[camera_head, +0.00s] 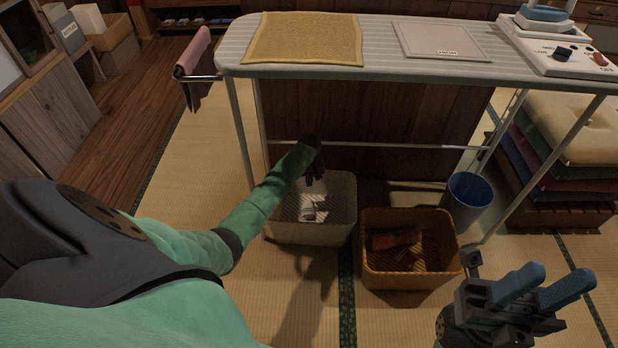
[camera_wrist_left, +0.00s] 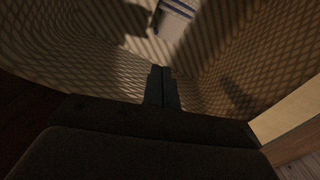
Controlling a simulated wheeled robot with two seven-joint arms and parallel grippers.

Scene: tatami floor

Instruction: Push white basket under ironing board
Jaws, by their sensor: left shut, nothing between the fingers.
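The white basket (camera_head: 308,235) stands on the tatami beneath the left part of the ironing board (camera_head: 380,30). A white item with blue stripes lies in it; the wrist view shows this item (camera_wrist_left: 176,14) and the woven basket wall (camera_wrist_left: 75,65). My left gripper (camera_head: 315,180) is over the basket's opening, pointing down into it. Its fingers (camera_wrist_left: 163,78) are together with nothing between them. Whether they touch the basket wall I cannot tell. My right gripper (camera_head: 556,280), with blue fingers apart, is at lower right, away from the basket, and empty.
An orange-brown basket (camera_head: 408,280) with brown items stands close to the right of the white one. A blue bin (camera_head: 468,200) is beyond it, near a board leg. Stacked cushions (camera_head: 570,140) are at right. A wooden panel is behind the board.

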